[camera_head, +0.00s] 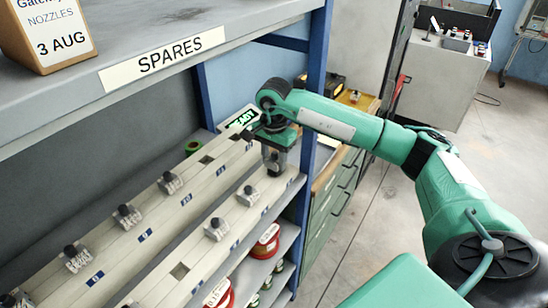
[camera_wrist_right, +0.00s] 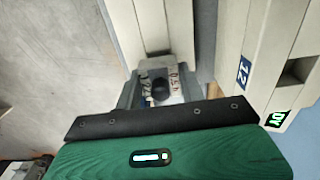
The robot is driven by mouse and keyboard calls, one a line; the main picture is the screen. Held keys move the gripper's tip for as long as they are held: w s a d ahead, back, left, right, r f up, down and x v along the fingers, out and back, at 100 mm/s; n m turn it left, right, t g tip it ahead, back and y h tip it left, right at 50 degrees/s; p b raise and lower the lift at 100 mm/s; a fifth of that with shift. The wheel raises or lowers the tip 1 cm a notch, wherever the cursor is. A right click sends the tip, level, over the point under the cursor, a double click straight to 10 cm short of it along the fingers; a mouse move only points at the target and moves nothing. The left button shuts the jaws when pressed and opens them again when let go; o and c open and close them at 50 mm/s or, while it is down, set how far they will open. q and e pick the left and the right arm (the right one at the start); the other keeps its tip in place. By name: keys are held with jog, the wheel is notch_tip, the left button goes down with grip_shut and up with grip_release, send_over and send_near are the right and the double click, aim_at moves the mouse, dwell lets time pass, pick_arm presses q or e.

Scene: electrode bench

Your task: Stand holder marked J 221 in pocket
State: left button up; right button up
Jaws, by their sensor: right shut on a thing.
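My right gripper (camera_head: 274,165) points down over the right end of the front pale rail (camera_head: 262,206). It is shut on a grey holder (camera_wrist_right: 162,90) with a black knob, between its fingers in the right wrist view. The holder's face carries dark sideways lettering that I read only in part, like J 22. Its foot is hidden, so I cannot tell whether it sits in a pocket or just above the rail. Empty square pockets show in the front rail (camera_head: 180,271) and in the back rail (camera_head: 207,159). My left gripper is out of view.
Several knobbed holders (camera_head: 170,183) stand in both rails. A shelf marked SPARES (camera_head: 165,56) overhangs at upper left. A blue post (camera_head: 313,90) stands close behind the gripper. A green-lit display (camera_head: 243,119) is at the back rail's end. Red spools (camera_head: 265,241) sit below.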

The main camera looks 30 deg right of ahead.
jog(key=shift+f+b, duration=1)
jog(key=shift+f, duration=0.3)
jog(key=o, duration=1)
jog(key=shift+r+b, duration=0.3)
jog(key=shift+r, duration=0.3)
notch_tip(320, 180, up, 11)
jog(key=shift+r+b, duration=0.1)
jog(key=shift+b, duration=1.15)
jog(key=shift+r, duration=0.75)
jog(key=shift+f, duration=0.1)
